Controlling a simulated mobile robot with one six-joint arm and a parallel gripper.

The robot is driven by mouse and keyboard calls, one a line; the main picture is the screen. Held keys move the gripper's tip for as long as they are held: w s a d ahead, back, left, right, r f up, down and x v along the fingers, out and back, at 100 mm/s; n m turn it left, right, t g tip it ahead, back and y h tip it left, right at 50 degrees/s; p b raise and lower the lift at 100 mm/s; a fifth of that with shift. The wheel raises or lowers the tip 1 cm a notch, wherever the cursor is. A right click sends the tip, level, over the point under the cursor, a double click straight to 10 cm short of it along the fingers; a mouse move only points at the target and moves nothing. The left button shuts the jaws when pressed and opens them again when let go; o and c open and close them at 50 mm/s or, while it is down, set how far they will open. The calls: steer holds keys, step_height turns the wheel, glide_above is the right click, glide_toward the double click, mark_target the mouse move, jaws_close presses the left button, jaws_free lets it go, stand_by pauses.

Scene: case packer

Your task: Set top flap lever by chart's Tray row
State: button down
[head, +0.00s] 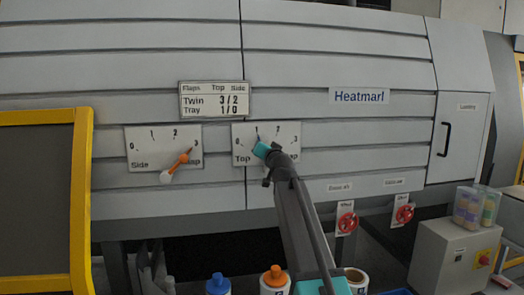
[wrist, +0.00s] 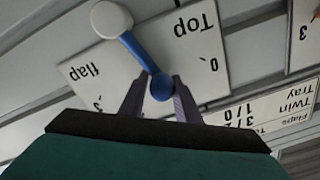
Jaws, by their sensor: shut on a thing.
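The chart (head: 214,100) reads Twin 3/2 and Tray 1/0 under Top and Side; part of it shows in the wrist view (wrist: 270,112). Below it is the Top flap plate (head: 293,157), a 0 to 3 scale. In the wrist view, its lever (wrist: 138,52) is blue with a white hub and a blue ball tip. My gripper (wrist: 160,86) is shut on that tip. The lever points between 0 and 3, somewhat nearer 0; the numerals there are hidden by my gripper. In the head view, my gripper (head: 263,150) covers the lever, just below the 1.
The Side flap plate (head: 140,147) is to the left, its orange lever (head: 178,167) pointing toward 3. Red valve handles (head: 347,222) hang at the lower right. Bottles (head: 274,280) stand below. A yellow-framed panel (head: 83,200) is at left.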

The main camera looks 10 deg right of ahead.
steer(key=shift+a+f, duration=0.1)
steer(key=shift+a, duration=0.05)
steer(key=c, duration=1.4)
jaws_free()
steer(key=shift+a, duration=0.1)
steer(key=shift+s, duration=0.1)
steer(key=s+b, duration=0.3)
steer(key=s, duration=1)
steer(key=shift+s+d, duration=0.2)
steer(key=shift+s, duration=0.15)
